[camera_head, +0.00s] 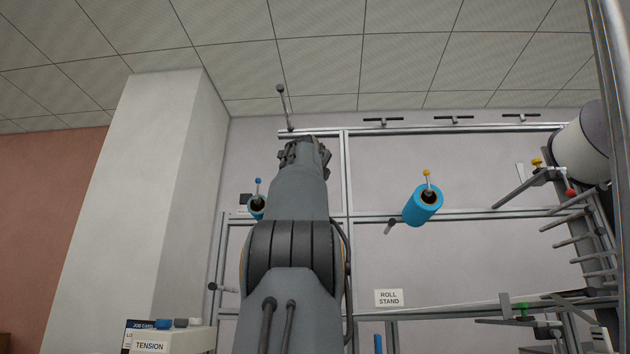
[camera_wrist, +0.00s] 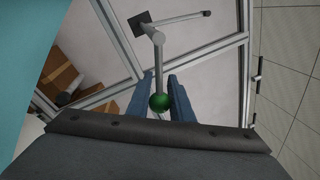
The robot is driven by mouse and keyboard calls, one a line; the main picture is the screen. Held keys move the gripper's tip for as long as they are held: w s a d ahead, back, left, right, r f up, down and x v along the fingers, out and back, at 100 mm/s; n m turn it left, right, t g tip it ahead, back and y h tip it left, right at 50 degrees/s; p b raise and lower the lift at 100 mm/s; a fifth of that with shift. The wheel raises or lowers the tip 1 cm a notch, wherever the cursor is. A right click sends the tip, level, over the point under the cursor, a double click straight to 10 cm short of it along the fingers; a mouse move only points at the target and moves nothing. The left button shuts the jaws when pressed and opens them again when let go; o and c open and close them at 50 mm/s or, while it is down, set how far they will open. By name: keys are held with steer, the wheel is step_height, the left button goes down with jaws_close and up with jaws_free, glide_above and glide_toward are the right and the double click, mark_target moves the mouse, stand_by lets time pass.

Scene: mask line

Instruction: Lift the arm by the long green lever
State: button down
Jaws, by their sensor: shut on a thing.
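In the wrist view, a grey lever (camera_wrist: 158,68) ends in a round green knob (camera_wrist: 160,102). My gripper (camera_wrist: 161,88) has its blue fingers on either side of this knob and is shut on it. The lever runs away from the fingers to a pivot at a dark square plate (camera_wrist: 139,22). From the pivot a second grey arm (camera_wrist: 185,17) reaches to the right, with a dark end. In the head view my wrist hides the fingers and the green knob. A grey rod with a dark ball (camera_head: 280,88) stands up just above my wrist.
A large white roll (camera_head: 582,146) and several rods stand at the right. A white pillar (camera_head: 155,180) is at left. Cardboard boxes (camera_wrist: 85,73) show beyond the frame.

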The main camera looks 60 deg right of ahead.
steer(key=shift+w+d+f, duration=0.15)
steer(key=shift+f, duration=0.05)
steer(key=c, duration=1.6)
jaws_free()
steer(key=shift+r, duration=0.1)
steer(key=shift+b+v, duration=1.95)
steer(key=shift+v, duration=2)
